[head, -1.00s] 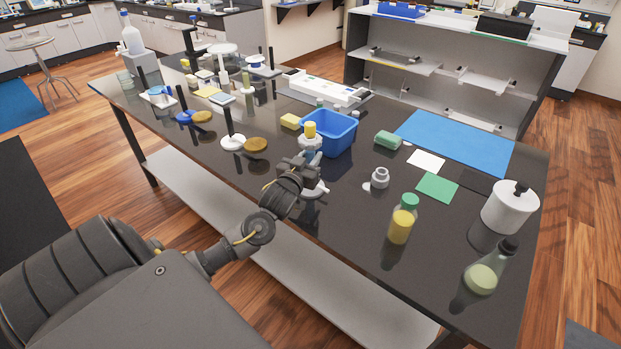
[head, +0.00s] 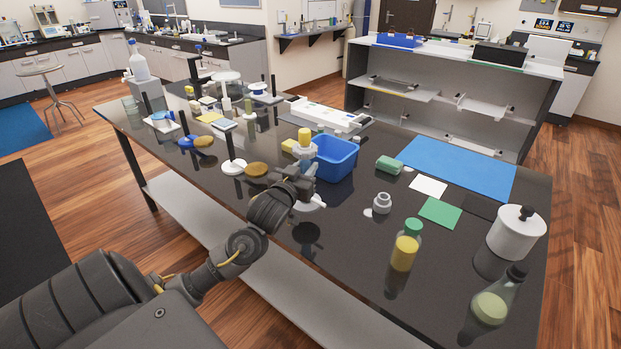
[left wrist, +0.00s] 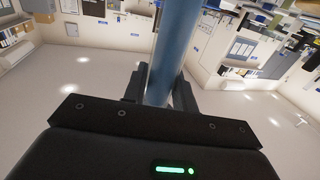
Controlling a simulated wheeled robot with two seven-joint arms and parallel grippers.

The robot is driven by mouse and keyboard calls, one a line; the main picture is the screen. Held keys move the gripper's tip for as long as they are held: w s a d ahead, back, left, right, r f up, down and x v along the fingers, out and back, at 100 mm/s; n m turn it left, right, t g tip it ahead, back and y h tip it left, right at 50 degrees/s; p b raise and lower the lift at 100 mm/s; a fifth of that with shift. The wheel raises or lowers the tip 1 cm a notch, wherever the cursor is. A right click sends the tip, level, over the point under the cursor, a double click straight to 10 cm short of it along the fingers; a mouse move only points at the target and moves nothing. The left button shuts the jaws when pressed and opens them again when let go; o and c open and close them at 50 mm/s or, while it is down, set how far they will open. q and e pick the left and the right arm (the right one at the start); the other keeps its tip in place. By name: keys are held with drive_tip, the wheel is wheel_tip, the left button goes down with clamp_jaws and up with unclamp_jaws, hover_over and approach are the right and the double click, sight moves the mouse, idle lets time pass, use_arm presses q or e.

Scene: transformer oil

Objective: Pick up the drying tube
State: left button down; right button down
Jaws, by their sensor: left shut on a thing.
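The drying tube (head: 304,148) has a yellow top, a pale collar and a blue body. My left gripper (head: 298,184) is shut on its lower part and holds it roughly upright over the dark table, left of the blue bin. In the left wrist view the blue tube (left wrist: 175,45) stands between the two fingers of the gripper (left wrist: 162,92). A white round base (head: 310,203) shows just below the gripper; I cannot tell whether it is joined to the tube. My right gripper is not in view.
The blue bin (head: 343,160) is close on the right. A white-based stand (head: 233,166) and a brown disc (head: 257,169) are to the left. A grey fitting (head: 382,203), a yellow bottle (head: 404,252) and a flask (head: 490,308) stand to the right on the black table (head: 345,235).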

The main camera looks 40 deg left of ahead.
use_arm(q)
drive_tip(key=s+r+p, duration=0.3)
drive_tip(key=s+r, duration=0.4)
drive_tip(key=s, duration=0.4)
drive_tip(key=shift+s, duration=0.3)
drive_tip(key=shift+d, duration=0.1)
